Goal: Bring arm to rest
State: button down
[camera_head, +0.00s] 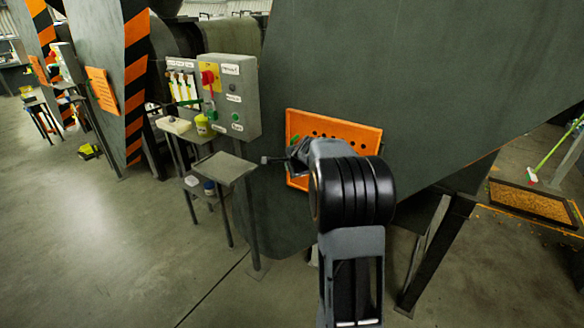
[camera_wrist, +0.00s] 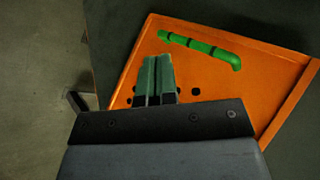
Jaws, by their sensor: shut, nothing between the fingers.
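My gripper (camera_wrist: 158,75) is shut and empty in the wrist view, its two green-grey fingers side by side. They point at an orange panel (camera_wrist: 215,85) with dark round holes and a green handle (camera_wrist: 203,48) near its upper edge. I cannot tell whether the fingertips touch the panel. In the head view my arm rises from the bottom and bends left in front of the same orange panel (camera_head: 347,134), hiding part of it. The gripper's fingertips are hard to make out there.
A grey control box (camera_head: 235,95) with a red switch stands left of the panel. Below it is a small metal stand (camera_head: 224,167). A dark tray of brown grains (camera_head: 530,203) lies on the floor at right, near a green-handled broom (camera_head: 553,152). The floor at left is mostly clear.

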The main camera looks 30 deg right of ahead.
jog(key=s+a+n+g, duration=0.1)
jog(key=s+a+n, duration=0.5)
jog(key=s, duration=0.4)
jog(key=s+a+n+g, duration=0.2)
jog(key=s+a+n, duration=0.5)
jog(key=s, duration=0.3)
jog(key=s+a+n+g+y, duration=0.1)
jog(key=s+a+n+g, duration=0.1)
jog(key=s+a+n, duration=0.4)
jog(key=shift+s+a+r+n, duration=0.25)
jog(key=shift+s+a, duration=0.75)
jog(key=shift+s, duration=1)
